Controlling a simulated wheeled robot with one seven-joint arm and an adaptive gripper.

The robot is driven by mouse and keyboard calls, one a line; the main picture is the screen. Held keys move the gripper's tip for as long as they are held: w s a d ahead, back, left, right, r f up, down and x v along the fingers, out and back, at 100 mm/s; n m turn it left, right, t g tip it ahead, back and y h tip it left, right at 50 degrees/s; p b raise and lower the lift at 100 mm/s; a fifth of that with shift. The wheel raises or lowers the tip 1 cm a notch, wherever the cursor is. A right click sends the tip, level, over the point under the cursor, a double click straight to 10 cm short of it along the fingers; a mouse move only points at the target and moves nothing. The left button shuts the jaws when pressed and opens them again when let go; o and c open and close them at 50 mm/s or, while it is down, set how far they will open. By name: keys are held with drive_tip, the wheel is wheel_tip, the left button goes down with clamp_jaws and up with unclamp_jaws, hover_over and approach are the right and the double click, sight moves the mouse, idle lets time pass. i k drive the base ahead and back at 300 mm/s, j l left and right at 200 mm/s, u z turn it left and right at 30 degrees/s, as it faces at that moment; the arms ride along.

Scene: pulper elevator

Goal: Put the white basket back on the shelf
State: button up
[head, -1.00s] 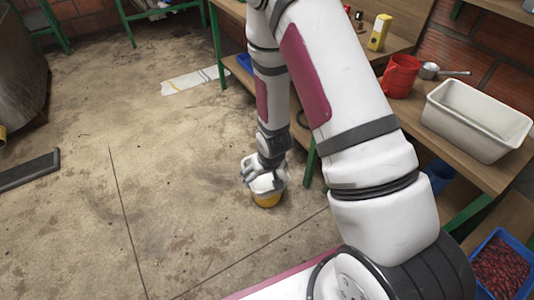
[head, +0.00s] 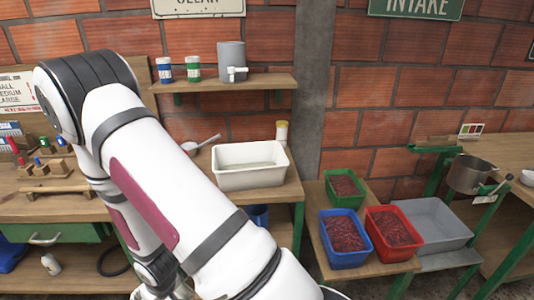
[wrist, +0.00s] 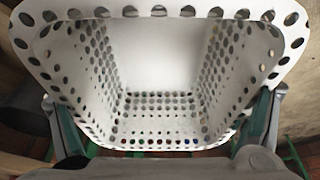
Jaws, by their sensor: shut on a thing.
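The white basket (wrist: 165,103) fills most of the wrist view. It has rows of round holes in its walls and floor, and I look into its open top. My gripper (wrist: 168,125) has one finger at each side of the basket and is shut on it. In the head view my gripper (head: 165,287) is at the bottom left, mostly hidden by my arm, and the basket cannot be made out. A wooden wall shelf (head: 270,80) holds a grey dispenser (head: 231,60) and two small jars (head: 180,70); its right end is bare.
Green, blue and red crates (head: 345,258) of red cherries stand farther right beside a grey bin (head: 430,215). A scoop (head: 200,143) lies left of the tub.

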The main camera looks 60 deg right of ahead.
sight(267, 79)
drive_tip(key=i+j+z, duration=0.2)
drive_tip(key=z, duration=0.15)
drive_tip(key=i+j+z, duration=0.15)
drive_tip(key=j+z, duration=0.2)
drive_tip(key=j, duration=0.15)
drive_tip(key=i+j+z, duration=0.1)
drive_tip(key=j+z, duration=0.55)
drive_tip(key=j, duration=0.15)
drive_tip(key=j+z, duration=0.35)
drive_tip(key=i+j, duration=0.05)
drive_tip(key=j, duration=0.05)
